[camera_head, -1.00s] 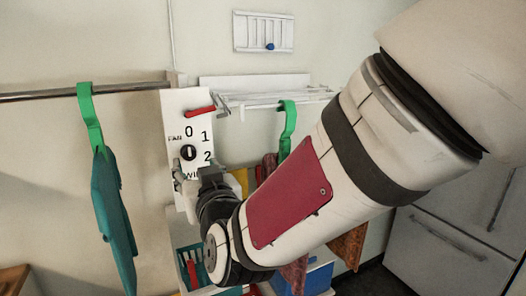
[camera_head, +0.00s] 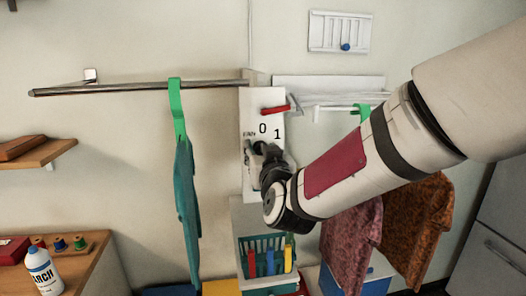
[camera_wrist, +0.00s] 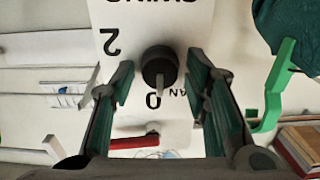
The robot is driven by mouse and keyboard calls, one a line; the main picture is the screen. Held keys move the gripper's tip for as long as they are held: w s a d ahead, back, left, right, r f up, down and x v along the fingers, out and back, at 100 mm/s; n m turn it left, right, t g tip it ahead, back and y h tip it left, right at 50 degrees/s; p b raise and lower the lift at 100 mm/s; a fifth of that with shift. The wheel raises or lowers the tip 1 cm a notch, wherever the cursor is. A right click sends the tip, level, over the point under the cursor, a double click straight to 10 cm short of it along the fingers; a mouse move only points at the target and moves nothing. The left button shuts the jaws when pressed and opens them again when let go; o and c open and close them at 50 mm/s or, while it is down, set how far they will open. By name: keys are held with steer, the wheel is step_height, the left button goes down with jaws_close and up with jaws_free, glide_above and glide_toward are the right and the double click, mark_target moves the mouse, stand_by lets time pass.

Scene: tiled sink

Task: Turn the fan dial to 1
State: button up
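The white control panel (camera_head: 279,99) hangs on the wall, with 0 and 1 legible in the head view. In the wrist view the panel (camera_wrist: 180,14) appears upside down, with 0 and 2 showing. The black round fan dial (camera_wrist: 159,64) has a pale pointer aimed toward the 0. My gripper (camera_wrist: 160,74) is open, with one finger on each side of the dial and a visible gap to both. In the head view my gripper (camera_head: 258,155) covers most of the dial and the lower marks.
A red lever (camera_head: 276,109) sticks out above the numbers. A metal rail (camera_head: 130,88) with a green hanger (camera_head: 177,108) and teal garment (camera_head: 187,200) is left of the panel. A white rack (camera_head: 335,101) is at right. Patterned cloths (camera_head: 350,245) hang below my arm.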

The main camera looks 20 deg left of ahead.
steer(key=c, duration=0.7)
steer(key=shift+m, duration=0.5)
steer(key=m+b, duration=0.2)
steer(key=m, duration=0.3)
steer(key=m+b, duration=0.2)
steer(key=m, duration=0.3)
steer(key=shift+w+d+f+m, duration=0.15)
steer(key=shift+m, duration=0.25)
steer(key=o, duration=1.2)
steer(key=shift+c, duration=0.2)
